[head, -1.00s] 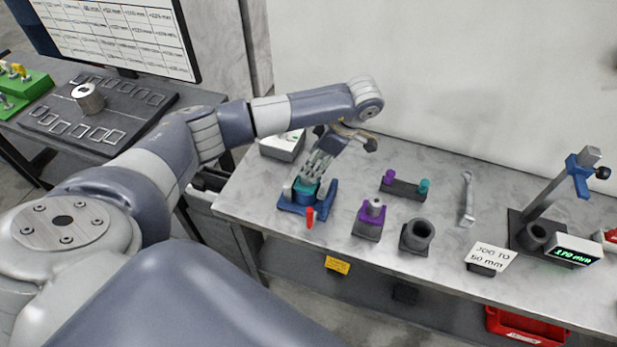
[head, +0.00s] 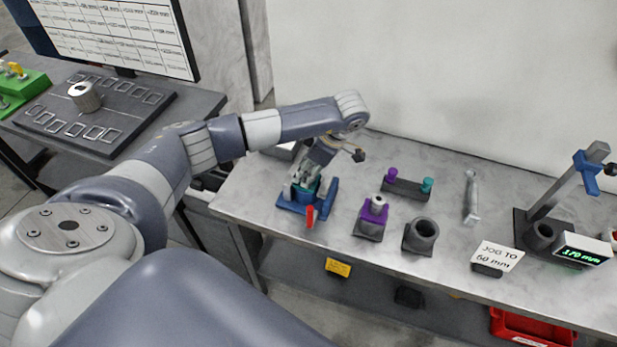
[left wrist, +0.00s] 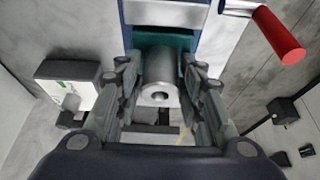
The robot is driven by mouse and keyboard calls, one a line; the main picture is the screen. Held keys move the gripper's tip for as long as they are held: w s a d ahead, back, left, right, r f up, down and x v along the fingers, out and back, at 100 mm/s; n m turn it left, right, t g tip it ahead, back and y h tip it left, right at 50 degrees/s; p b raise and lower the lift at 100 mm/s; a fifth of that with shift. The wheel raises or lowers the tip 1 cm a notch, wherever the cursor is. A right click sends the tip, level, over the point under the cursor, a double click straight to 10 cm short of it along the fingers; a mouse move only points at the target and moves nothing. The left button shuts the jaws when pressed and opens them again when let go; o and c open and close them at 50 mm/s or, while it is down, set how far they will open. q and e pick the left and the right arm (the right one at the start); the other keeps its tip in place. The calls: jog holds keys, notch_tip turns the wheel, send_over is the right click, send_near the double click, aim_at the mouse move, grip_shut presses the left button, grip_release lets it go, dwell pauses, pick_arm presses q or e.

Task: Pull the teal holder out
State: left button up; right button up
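The teal holder (left wrist: 184,68) sits in a blue fixture (head: 291,206) with a red-ended handle (head: 310,217) at the bench's left end. A silver cylinder with a central hole (left wrist: 160,79) stands in the holder. My left gripper (head: 306,184) is down over the fixture from above. In the left wrist view its two fingers (left wrist: 160,72) stand apart, one on each side of the holder and cylinder. They look open; whether the tips touch the holder is hard to see. The gripper hides much of the holder in the head view. My right gripper is out of view.
Right of the fixture stand a purple holder (head: 374,211), a dark cup (head: 421,236), a rack with purple and teal pegs (head: 406,189), a wrench (head: 471,197) and a gauge stand (head: 545,208). A white box (left wrist: 70,82) is close beside the gripper.

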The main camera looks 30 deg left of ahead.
pick_arm(q)
grip_shut()
jog(key=shift+r+p, duration=0.3)
jog(key=shift+r, duration=0.3)
jog(key=shift+r, duration=0.15)
jog(key=shift+r+p, duration=1.85)
jog(key=shift+r, duration=1.2)
